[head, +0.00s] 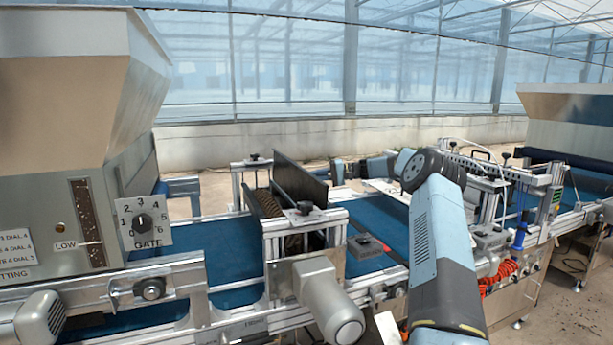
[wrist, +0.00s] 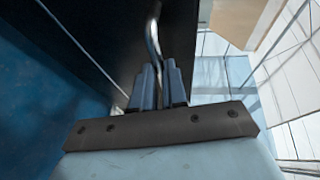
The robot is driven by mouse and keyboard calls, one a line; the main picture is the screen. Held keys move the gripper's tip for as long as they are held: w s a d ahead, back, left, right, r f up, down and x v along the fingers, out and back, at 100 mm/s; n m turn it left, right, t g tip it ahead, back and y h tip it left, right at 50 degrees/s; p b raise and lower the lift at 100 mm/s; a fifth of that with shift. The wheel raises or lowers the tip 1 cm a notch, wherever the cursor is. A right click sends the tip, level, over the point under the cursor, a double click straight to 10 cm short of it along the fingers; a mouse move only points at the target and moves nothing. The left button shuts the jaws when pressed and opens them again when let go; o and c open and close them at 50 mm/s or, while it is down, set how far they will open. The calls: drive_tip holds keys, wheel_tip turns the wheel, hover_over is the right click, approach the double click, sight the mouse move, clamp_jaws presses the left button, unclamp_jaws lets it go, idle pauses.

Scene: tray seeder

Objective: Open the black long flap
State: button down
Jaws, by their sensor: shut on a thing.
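The black long flap (head: 302,182) stands steeply tilted above the blue conveyor, behind the brush unit in the head view. In the wrist view the flap (wrist: 70,35) fills the upper left as a dark panel. A bent metal handle (wrist: 153,38) is at its right side. My gripper (wrist: 160,82) is shut on this handle, with one blue-grey finger on each side of it. In the head view my gripper (head: 335,170) is small, at the right side of the flap.
The brush unit (head: 268,203) and a grey motor (head: 328,302) are in front of the flap. A large metal hopper (head: 70,90) with a gate dial (head: 144,222) stands at left. The blue belt (head: 216,247) runs underneath. Red coiled hose (head: 500,273) hangs at right.

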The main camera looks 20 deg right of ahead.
drive_tip(key=shift+w+d+f+m+t+y, duration=0.1)
drive_tip(key=shift+d+f+m+t+y, duration=0.3)
drive_tip(key=shift+d+f+y, duration=0.8)
drive_tip(key=shift+d, duration=0.1)
drive_tip(key=c, duration=1.2)
unclamp_jaws()
drive_tip(key=shift+o, duration=0.2)
drive_tip(key=shift+r, duration=0.1)
drive_tip(key=v, duration=1.3)
drive_tip(key=shift+d, duration=0.4)
